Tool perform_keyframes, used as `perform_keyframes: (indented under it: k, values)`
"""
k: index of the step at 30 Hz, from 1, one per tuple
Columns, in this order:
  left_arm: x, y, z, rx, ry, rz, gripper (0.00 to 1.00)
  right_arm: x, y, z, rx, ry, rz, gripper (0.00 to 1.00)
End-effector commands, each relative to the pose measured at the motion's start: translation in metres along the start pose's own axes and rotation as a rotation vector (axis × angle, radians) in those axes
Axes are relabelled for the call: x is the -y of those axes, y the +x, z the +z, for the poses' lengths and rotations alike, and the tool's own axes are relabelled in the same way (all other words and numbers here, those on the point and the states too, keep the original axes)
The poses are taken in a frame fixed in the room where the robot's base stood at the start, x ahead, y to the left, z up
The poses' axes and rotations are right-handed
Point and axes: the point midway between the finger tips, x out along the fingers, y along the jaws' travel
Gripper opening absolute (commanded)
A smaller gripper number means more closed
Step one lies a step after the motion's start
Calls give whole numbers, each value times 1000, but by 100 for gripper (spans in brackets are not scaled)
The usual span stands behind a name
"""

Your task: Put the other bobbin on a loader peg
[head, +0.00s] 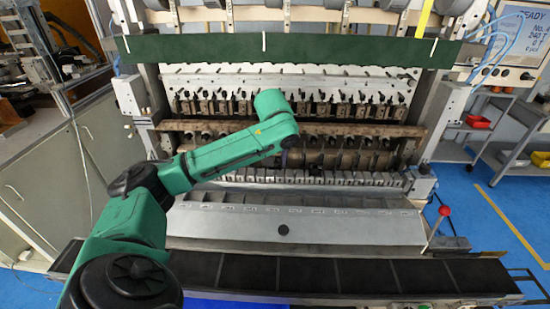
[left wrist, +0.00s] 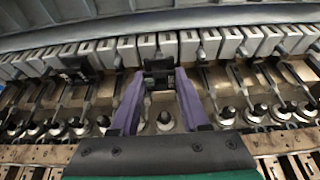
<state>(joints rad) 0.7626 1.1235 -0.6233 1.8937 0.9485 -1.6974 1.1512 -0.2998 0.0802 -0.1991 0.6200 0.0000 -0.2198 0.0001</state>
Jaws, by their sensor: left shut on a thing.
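My left gripper (left wrist: 158,78) has purple fingers shut on a small black bobbin (left wrist: 159,66), in the left wrist view. The bobbin is at the row of grey blocks (left wrist: 103,52); whether it touches them or sits on a peg I cannot tell. Another dark piece, perhaps the first bobbin (left wrist: 75,68), is at the same row further left. My right gripper is in neither view.
A row of round metal spindles (left wrist: 228,113) lies close around the fingers. In the head view a sloped silver cover (head: 300,222) and a black segmented tray (head: 370,274) lie in front. A red-knobbed lever (head: 444,211) stands at the right. A green bar (head: 330,50) spans above.

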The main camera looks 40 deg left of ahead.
Motion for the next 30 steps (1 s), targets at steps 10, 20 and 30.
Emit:
perform_keyframes:
  k: [10, 20, 30]
  values:
    - [0, 2, 1, 0, 0, 0, 0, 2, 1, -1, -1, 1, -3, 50]
    - [0, 11, 5, 1, 0, 1, 0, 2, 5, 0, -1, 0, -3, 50]
    - [0, 20, 9, 1, 0, 0, 0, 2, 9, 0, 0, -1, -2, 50]
